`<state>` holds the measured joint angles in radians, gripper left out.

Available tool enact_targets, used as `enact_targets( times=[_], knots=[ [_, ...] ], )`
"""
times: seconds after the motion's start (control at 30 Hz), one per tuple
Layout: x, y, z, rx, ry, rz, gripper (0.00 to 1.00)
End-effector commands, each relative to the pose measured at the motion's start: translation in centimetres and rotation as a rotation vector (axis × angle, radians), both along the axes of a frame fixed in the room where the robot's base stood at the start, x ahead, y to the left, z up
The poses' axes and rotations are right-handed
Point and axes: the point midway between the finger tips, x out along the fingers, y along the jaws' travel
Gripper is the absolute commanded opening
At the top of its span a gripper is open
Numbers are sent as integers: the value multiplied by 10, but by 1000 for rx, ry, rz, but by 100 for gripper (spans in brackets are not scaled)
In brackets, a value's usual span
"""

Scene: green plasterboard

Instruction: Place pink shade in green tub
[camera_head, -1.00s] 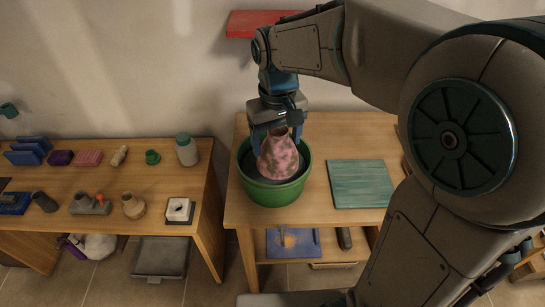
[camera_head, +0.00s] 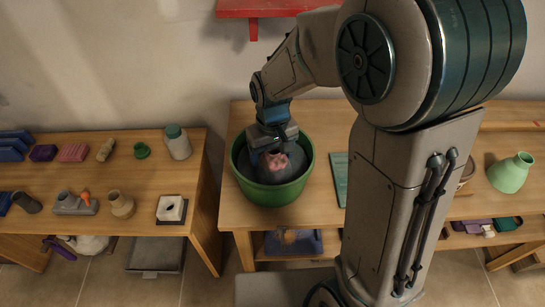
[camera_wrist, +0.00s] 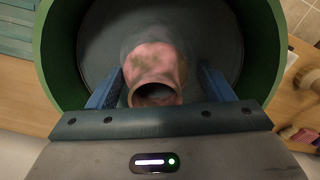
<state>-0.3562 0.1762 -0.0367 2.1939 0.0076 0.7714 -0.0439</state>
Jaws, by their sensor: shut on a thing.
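The pink shade (camera_head: 275,162) is a mottled pink and dark vase-like piece with a round opening. It is inside the green tub (camera_head: 272,194), which stands on the right-hand wooden table. My gripper (camera_head: 272,155) reaches down into the tub and is shut on the shade. In the wrist view the blue fingers (camera_wrist: 158,88) sit on both sides of the shade's neck (camera_wrist: 153,75), and the tub's green wall (camera_wrist: 262,45) curves around them. The shade's lower part is in shadow, so I cannot tell whether it touches the tub floor.
A teal board (camera_head: 340,180) lies right of the tub, partly hidden by my arm. A light green vase (camera_head: 511,173) stands farther right. The left table (camera_head: 95,175) holds several small items. A red shelf (camera_head: 265,8) is on the wall above.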

Motion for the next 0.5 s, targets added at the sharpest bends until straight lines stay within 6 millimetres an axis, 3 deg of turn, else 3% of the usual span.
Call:
enact_targets(
  times=[0.1,0.47,0.5],
  knots=[
    [0,0,-11,0,1,0,48],
    [0,0,-16,0,-1,-1,48],
    [0,0,-14,0,-1,0,85]
  ],
)
